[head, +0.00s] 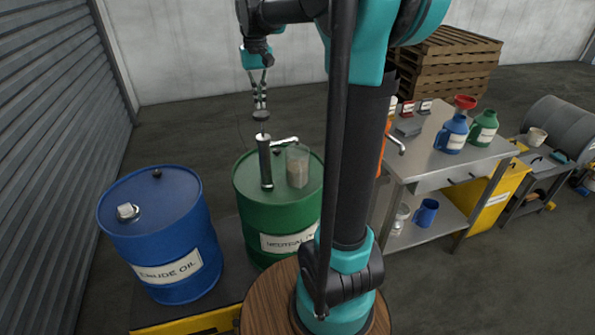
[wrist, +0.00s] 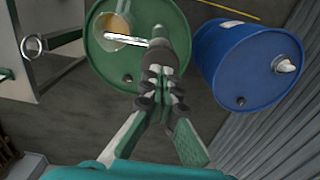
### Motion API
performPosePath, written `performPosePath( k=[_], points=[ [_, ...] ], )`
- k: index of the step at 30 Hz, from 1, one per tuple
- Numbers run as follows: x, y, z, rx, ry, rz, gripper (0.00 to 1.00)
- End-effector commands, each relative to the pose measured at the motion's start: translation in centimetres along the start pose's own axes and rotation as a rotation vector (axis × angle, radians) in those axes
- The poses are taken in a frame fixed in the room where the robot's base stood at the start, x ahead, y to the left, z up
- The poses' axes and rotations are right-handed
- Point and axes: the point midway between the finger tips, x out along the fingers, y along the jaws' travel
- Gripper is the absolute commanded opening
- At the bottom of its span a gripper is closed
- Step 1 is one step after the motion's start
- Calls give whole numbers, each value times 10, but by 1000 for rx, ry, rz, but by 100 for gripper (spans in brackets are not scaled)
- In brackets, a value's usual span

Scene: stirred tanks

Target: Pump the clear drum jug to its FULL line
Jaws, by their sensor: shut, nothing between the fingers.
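The green drum (head: 246,190) carries a dark upright hand pump (head: 265,163) with a pale spout (head: 285,141) reaching over the clear jug (head: 298,166). The jug stands on the drum lid and holds some tan liquid; its FULL line cannot be read. In the wrist view the jug (wrist: 112,30) shows liquid under the spout (wrist: 128,42). My gripper (head: 260,100) is shut and empty, pointing down above the pump. In the wrist view my gripper (wrist: 163,75) overlaps the pump top, so I cannot tell whether they touch.
A blue crude oil drum (head: 150,220) stands left of the green one. A steel bench (head: 440,155) with blue and green jugs (head: 453,132) stands at right. Wooden pallets (head: 450,65) are behind. A shutter wall (head: 50,130) bounds the left.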

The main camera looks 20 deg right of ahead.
Motion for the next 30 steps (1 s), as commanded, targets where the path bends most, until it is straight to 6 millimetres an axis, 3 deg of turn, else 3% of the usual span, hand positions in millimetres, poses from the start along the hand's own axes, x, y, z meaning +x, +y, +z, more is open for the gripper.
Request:
performPosePath(
  k=[17, 30],
  points=[
    [1, 0, 0, 0, 0, 0, 0],
    [13, 0, 0, 0, 0, 0, 0]
  ],
)
